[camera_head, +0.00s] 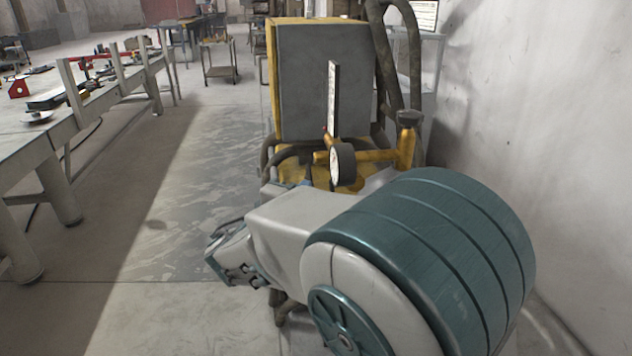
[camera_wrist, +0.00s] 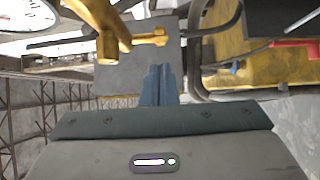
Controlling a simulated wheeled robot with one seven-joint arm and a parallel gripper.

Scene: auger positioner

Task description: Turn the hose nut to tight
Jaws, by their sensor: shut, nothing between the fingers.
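No part stands out clearly as the hose nut in either view. The yellow pipework (camera_head: 404,150) on the machine carries a round gauge (camera_head: 343,164) and a dark knob (camera_head: 409,118). In the wrist view, a yellow fitting (camera_wrist: 105,45) with a short side stem (camera_wrist: 150,39) is at the upper left, beside a white gauge face (camera_wrist: 22,14). My gripper (camera_wrist: 159,70) shows blue fingers shut together and empty, pointing toward the fitting's side stem. Whether they touch it I cannot tell. In the head view my arm hides the machine's lower part, and the fingers cannot be made out.
The yellow machine has a grey panel (camera_head: 320,85) and thick dark hoses (camera_head: 392,60) at its right. A pale wall (camera_head: 540,120) closes the right side. A workbench (camera_head: 30,140) with tools stands at left. The floor (camera_head: 170,220) between bench and machine is clear.

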